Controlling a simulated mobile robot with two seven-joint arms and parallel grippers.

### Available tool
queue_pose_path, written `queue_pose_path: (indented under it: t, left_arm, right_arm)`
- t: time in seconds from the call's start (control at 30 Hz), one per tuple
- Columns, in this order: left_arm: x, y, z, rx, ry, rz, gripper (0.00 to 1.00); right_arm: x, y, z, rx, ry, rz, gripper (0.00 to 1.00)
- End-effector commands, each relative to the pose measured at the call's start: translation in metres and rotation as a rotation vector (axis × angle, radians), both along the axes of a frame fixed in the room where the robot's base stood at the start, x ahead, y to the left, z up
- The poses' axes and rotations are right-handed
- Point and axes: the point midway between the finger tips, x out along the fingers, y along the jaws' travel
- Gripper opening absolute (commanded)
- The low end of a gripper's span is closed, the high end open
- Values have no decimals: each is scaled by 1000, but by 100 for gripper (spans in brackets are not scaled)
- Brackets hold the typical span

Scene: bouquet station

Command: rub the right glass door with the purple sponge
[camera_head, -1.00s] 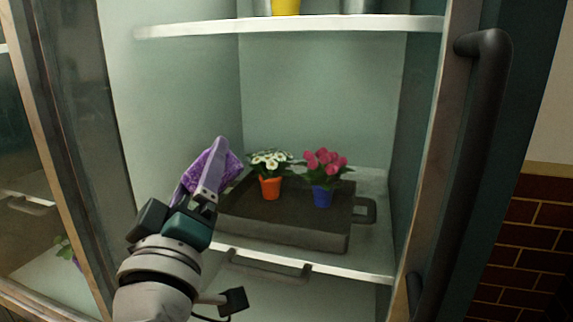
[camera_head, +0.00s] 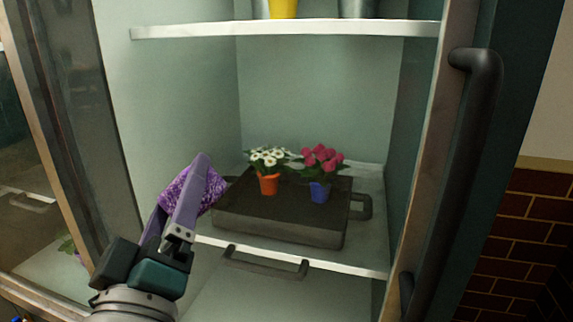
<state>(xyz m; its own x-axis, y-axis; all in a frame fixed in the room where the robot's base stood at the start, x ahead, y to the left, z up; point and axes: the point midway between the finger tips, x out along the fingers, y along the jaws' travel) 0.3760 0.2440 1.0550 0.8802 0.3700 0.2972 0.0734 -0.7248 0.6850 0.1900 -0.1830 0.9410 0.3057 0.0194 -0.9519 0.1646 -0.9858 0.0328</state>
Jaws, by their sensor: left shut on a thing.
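My left gripper (camera_head: 186,205) is shut on the purple sponge (camera_head: 207,190), whose speckled face shows beside and behind the finger. The gripper and sponge are in front of the open cabinet bay, left of the dark tray. The right glass door (camera_head: 436,180) shows at the right as a frame with a long black handle (camera_head: 476,170); I cannot tell for certain where its pane lies. The sponge appears well left of that handle; whether it touches any glass is unclear. My right gripper is out of view.
A dark tray (camera_head: 235,213) with side handles stands on the lower shelf. It bears an orange pot (camera_head: 268,184) of white flowers and a blue pot (camera_head: 319,191) of pink flowers. An upper shelf (camera_head: 300,29) holds a yellow container (camera_head: 284,8). Brick wall (camera_head: 530,230) is at right.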

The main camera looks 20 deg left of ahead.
Motion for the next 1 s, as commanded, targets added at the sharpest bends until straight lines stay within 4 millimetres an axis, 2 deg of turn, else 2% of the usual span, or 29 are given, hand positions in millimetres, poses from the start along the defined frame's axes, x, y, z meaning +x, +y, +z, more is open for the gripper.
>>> queue_pose_path:
  t: [0.03,0.4,0.7,1.0]
  left_arm:
    - [-7,-13,-7,-40,18,-8,40]
    - [-11,-14,-8,-40,17,-9,40]
    - [-36,-16,-7,-40,18,-8,40]
    - [-40,-17,-8,-41,17,-7,40]
  right_arm:
    - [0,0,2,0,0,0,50]
    - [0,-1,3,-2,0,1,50]
    - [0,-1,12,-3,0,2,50]
    - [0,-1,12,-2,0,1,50]
